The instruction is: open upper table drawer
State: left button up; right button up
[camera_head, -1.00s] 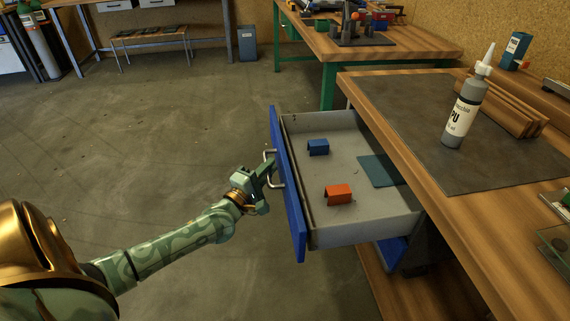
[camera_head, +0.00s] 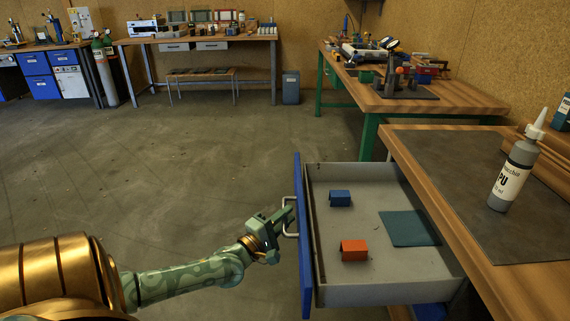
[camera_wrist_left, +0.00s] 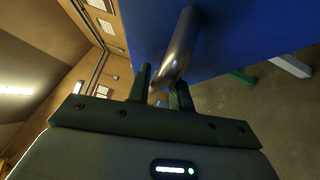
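The upper drawer (camera_head: 365,294) is pulled well out from under the wooden table, and its inside shows. Its blue front (camera_head: 304,262) faces left and carries a bent metal handle (camera_head: 287,234). My left gripper (camera_head: 286,213) is at this handle. In the left wrist view the two fingers of my left gripper (camera_wrist_left: 160,92) stand close together on either side of the handle bar (camera_wrist_left: 178,50), shut on it. The blue front (camera_wrist_left: 230,30) fills the upper right there. My right gripper is in neither view.
In the drawer lie a blue block (camera_head: 340,198), an orange block (camera_head: 354,250) and a flat teal plate (camera_head: 409,228). A glue bottle (camera_head: 512,178) stands on the table's dark mat (camera_head: 462,165). The floor (camera_head: 150,190) left of the drawer is clear.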

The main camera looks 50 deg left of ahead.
pick_arm(q)
jog(key=shift+s, duration=0.2)
jog(key=s+d+f+p, duration=0.1)
jog(key=s+p, duration=0.3)
jog(key=s, duration=1.1)
jog(key=shift+s+d+f, duration=0.2)
jog(key=shift+s+f, duration=0.15)
jog(key=shift+f, duration=0.2)
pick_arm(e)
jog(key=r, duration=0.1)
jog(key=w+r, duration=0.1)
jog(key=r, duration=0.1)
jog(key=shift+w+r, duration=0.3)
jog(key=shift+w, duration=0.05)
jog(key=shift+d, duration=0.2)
